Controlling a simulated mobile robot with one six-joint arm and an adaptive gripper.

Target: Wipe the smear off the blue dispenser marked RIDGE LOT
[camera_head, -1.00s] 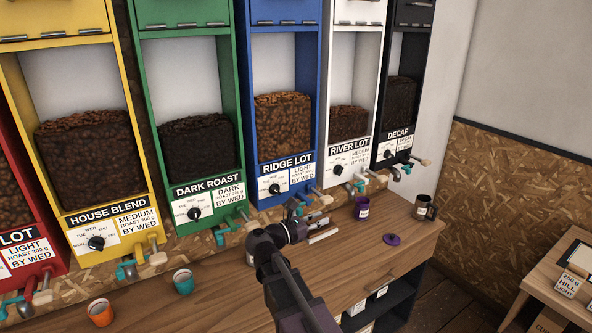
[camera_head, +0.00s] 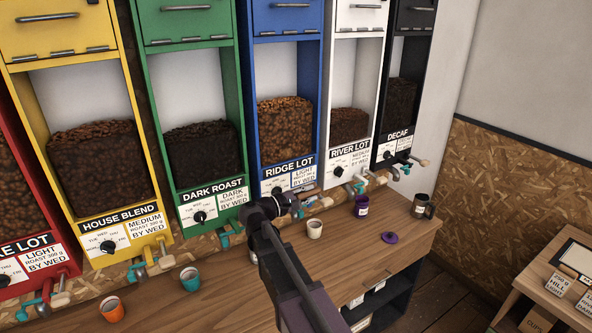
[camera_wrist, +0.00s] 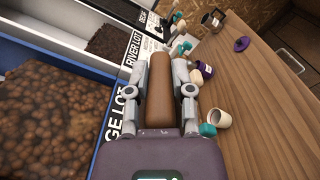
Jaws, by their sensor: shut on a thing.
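The blue dispenser (camera_head: 320,90) stands in the row between the green and white ones, its RIDGE LOT label (camera_head: 287,168) below the beans. My gripper (camera_head: 300,197) is at the lower front of this dispenser, over part of its label panel and dial area. In the wrist view my gripper (camera_wrist: 159,75) is shut on a long brown rounded thing (camera_wrist: 158,105) between its fingers. The partly covered RIDGE LOT label (camera_wrist: 122,110) is just left of the fingers. I cannot make out a smear, nor tell whether the held thing touches the panel.
A cream cup (camera_head: 314,229), a purple container (camera_head: 361,207), a purple lid (camera_head: 390,238) and a dark mug (camera_head: 422,207) stand on the wooden counter (camera_head: 350,265). Spouts with handles (camera_head: 365,182) jut out along the dispensers. Teal (camera_head: 190,279) and orange (camera_head: 112,309) cups are at left.

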